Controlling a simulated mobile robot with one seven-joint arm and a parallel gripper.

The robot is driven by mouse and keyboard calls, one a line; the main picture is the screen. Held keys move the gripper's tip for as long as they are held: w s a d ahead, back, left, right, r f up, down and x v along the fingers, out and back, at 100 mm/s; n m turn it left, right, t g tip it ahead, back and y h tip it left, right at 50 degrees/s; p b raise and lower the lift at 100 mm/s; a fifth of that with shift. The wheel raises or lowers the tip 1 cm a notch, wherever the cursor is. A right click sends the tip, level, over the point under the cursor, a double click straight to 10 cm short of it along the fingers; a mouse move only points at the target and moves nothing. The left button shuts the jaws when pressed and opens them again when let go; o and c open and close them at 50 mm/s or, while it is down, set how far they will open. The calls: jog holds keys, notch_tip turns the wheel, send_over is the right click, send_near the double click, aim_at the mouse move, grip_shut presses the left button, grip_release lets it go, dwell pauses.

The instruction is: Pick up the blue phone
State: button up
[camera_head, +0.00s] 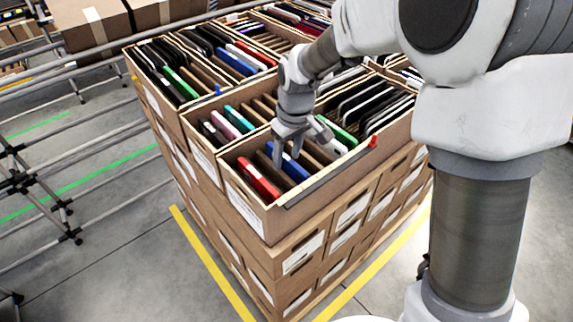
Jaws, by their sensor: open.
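A blue phone (291,165) stands on edge in the nearest carton (290,211) of the stack, between brown dividers. My gripper (300,155) is above this carton with its fingers pointing down, open. One finger is to the left of the blue phone and the other to its right. The upper part of the phone is partly hidden behind the gripper. I cannot tell whether the fingers touch it. Other blue phones stand in a carton farther back (236,61).
A red phone (258,179) stands left of the blue one, and a green phone (338,131) to the right. Brown dividers and dark phones crowd the cartons. Metal rails (85,148) run at the left.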

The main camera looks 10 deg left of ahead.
aim_at(286, 158)
jog(key=shift+f, duration=0.15)
grip_shut()
dwell(0.4)
notch_tip(286, 158, up, 9)
jog(key=shift+a+r, duration=0.1)
jog(key=shift+r, duration=0.05)
jog(key=s+a+r+p, duration=0.2)
jog(key=s+a+p, duration=0.1)
jog(key=shift+d+f+b, duration=0.2)
jog(key=shift+f+b, duration=4)
jog(key=shift+f, duration=1.15)
